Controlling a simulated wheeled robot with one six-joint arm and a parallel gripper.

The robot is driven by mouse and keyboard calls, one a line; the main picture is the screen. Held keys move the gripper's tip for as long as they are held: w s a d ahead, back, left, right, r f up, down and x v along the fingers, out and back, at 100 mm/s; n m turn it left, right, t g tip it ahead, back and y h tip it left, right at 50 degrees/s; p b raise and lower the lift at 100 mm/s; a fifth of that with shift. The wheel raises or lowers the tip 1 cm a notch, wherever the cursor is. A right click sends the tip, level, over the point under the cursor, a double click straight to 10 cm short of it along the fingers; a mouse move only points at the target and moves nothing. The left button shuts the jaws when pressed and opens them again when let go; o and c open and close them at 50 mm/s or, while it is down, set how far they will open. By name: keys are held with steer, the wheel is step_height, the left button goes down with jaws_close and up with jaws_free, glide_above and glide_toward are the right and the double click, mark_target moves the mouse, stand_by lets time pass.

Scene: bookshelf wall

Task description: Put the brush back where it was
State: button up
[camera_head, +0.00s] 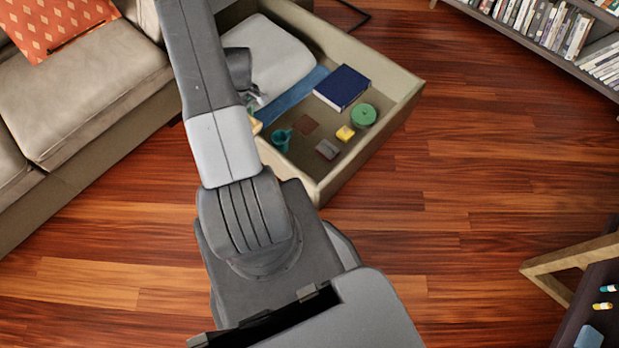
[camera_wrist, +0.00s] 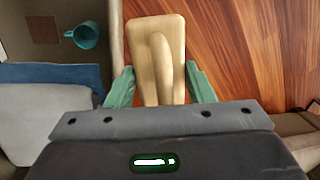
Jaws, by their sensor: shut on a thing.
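The brush (camera_wrist: 172,28) is a pale wooden thing with a broad block and a ridge-like handle, seen in the wrist view. My gripper (camera_wrist: 160,80) has its two green fingers on either side of it and is shut on it. The brush is in front of the wooden floor, beside the drawer's wall in that view. In the head view, my arm hides most of the gripper; a small pale bit, probably the brush (camera_head: 256,126), shows at the arm's right edge. The open drawer (camera_head: 378,137) lies beyond my arm.
The drawer holds a white pillow (camera_head: 268,57), blue cloth (camera_head: 298,97), dark blue book (camera_head: 342,86), green tin (camera_head: 363,115), yellow block (camera_head: 345,133), grey block (camera_head: 327,150) and teal mug (camera_head: 281,139). A sofa (camera_head: 85,95) is left. Open floor (camera_head: 465,190) is right.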

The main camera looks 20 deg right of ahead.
steer(key=s+d+f+n+h+b, duration=0.1)
steer(key=s+d+f+n+b, duration=0.1)
steer(key=d+f+n+b, duration=0.7)
steer(key=s+d+f+n+h+b, duration=0.1)
steer(key=s+d+f+n+b, duration=0.3)
steer(key=d+n+b, duration=0.5)
steer(key=f+b, duration=0.2)
steer(key=f, duration=0.7)
steer(key=w+d+f+m+b, duration=0.1)
steer(key=f+b, duration=0.2)
steer(key=f, duration=0.7)
steer(key=f+m+b, duration=0.1)
steer(key=f+b, duration=0.1)
steer(key=f, duration=0.8)
steer(key=shift+w+d, duration=0.2)
steer(key=shift+w, duration=0.05)
steer(key=shift+f, duration=0.1)
steer(key=o, duration=0.9)
steer(key=r+p, duration=0.1)
steer(key=r, duration=0.3)
steer(key=w+r+p, duration=0.1)
steer(key=r+p, duration=0.1)
steer(key=r, duration=0.2)
steer(key=r+p, duration=0.1)
steer(key=r, duration=0.3)
steer(key=shift+w+a+r, duration=0.1)
steer(key=shift+w+a, duration=0.1)
steer(key=shift+a, duration=0.1)
